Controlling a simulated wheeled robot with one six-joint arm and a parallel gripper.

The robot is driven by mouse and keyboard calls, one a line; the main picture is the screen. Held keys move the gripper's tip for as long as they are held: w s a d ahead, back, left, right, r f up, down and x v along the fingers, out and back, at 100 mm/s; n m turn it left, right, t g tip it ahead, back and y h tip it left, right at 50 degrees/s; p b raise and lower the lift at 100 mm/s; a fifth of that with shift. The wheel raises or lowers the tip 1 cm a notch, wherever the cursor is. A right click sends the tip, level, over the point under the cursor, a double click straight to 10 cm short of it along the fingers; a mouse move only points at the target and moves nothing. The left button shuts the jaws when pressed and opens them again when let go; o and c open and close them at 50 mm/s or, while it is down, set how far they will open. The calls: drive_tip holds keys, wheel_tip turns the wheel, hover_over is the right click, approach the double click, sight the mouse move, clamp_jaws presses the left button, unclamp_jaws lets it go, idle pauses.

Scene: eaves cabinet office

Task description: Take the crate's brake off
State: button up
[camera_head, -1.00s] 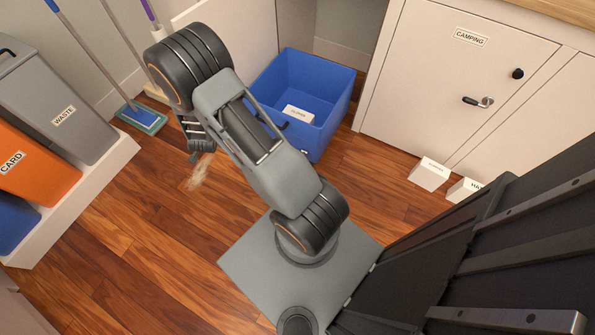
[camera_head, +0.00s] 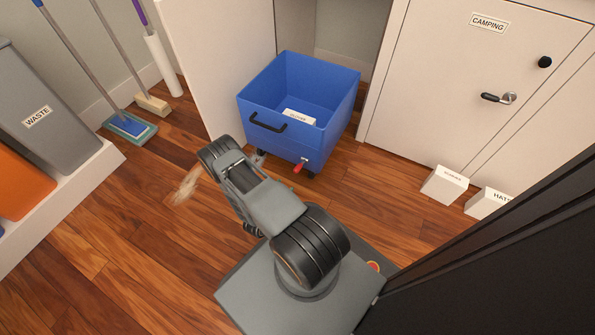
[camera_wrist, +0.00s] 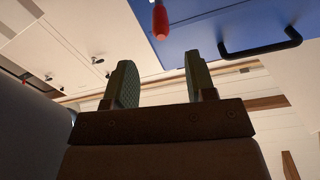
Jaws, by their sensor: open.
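The blue crate (camera_head: 278,138) stands on dark casters in the opening beside the white cabinet. A black bar handle (camera_head: 268,123) is on its near face. The red brake lever (camera_head: 299,167) sticks out low on the crate's near side. In the wrist view the red lever (camera_wrist: 160,20) is at the top, in front of the blue crate wall (camera_wrist: 195,15), with the black handle (camera_wrist: 262,49) to its right. My gripper (camera_wrist: 163,82) is open and empty, its two fingers apart, with the lever beyond the gap between the tips.
A white labelled box (camera_head: 299,118) lies in the crate. Two white label blocks (camera_head: 445,185) stand on the floor before the CAMPING cabinet (camera_head: 440,100). A mop (camera_head: 130,127), a broom and bins (camera_head: 50,110) stand left. A tan patch (camera_head: 187,186) lies on open floor.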

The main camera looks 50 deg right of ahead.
sight(297, 169)
drive_tip(key=d+b, duration=0.1)
drive_tip(key=d, duration=0.2)
drive_tip(key=w+d+b, duration=0.1)
drive_tip(key=d, duration=0.3)
drive_tip(key=w+d+b, duration=0.1)
drive_tip(key=d, duration=0.2)
drive_tip(key=shift+d, duration=0.15)
clamp_jaws()
